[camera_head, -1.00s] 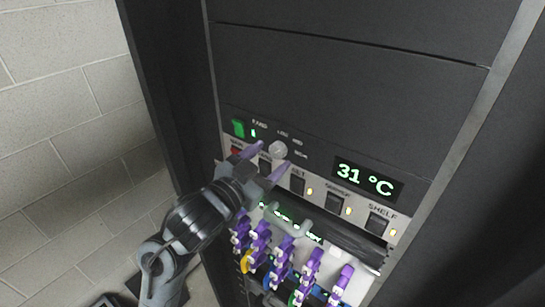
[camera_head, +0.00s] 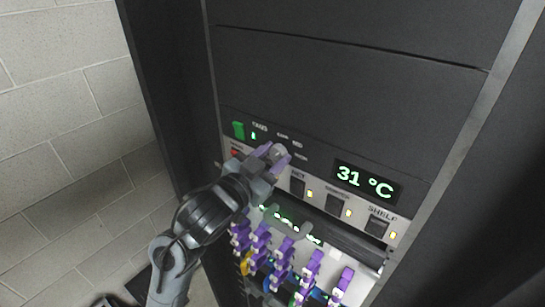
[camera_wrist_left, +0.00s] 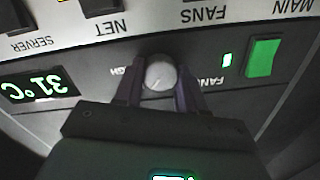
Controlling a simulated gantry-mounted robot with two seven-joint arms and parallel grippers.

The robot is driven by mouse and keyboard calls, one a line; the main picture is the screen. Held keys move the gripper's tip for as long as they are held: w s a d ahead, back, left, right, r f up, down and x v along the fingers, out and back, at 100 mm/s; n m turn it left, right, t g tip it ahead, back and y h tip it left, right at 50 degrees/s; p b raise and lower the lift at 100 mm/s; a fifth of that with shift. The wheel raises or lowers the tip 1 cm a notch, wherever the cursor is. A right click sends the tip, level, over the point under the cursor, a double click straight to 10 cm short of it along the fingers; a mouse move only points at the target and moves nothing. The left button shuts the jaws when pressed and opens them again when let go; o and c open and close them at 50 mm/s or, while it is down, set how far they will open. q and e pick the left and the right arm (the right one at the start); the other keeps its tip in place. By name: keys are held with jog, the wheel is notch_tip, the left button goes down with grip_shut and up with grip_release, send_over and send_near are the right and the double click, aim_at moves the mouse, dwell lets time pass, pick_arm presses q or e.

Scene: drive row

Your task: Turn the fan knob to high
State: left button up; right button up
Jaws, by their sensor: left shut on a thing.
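The fan knob (camera_head: 279,151) is a small round light-grey knob on the rack's control panel, right of the FANS label. It also shows in the left wrist view (camera_wrist_left: 160,73), with part of a "HIGH" label beside it. My left gripper (camera_head: 271,153) has its purple fingers on either side of the knob and is shut on it. In the left wrist view the fingers (camera_wrist_left: 160,88) flank the knob. Part of the knob and some labels are hidden by the fingers. My right gripper is not in view.
A lit green switch (camera_head: 238,130) sits left of the knob. A display (camera_head: 366,182) reads 31 °C. A row of dark switches, including one marked SHELF (camera_head: 376,227), runs below. Several purple-plugged cables (camera_head: 285,252) hang under the panel.

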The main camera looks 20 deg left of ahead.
pick_arm(q)
jog(key=shift+m, duration=0.3)
jog(key=m+b, duration=0.1)
jog(key=m, duration=0.3)
jog(key=shift+m+b, duration=0.9)
jog(key=shift+m, duration=1.3)
jog(key=o, duration=1.1)
jog(key=shift+c, duration=0.2)
jog(key=shift+s, duration=0.1)
jog(key=p+v, duration=0.1)
jog(key=v, duration=0.9)
jog(key=shift+s, duration=0.3)
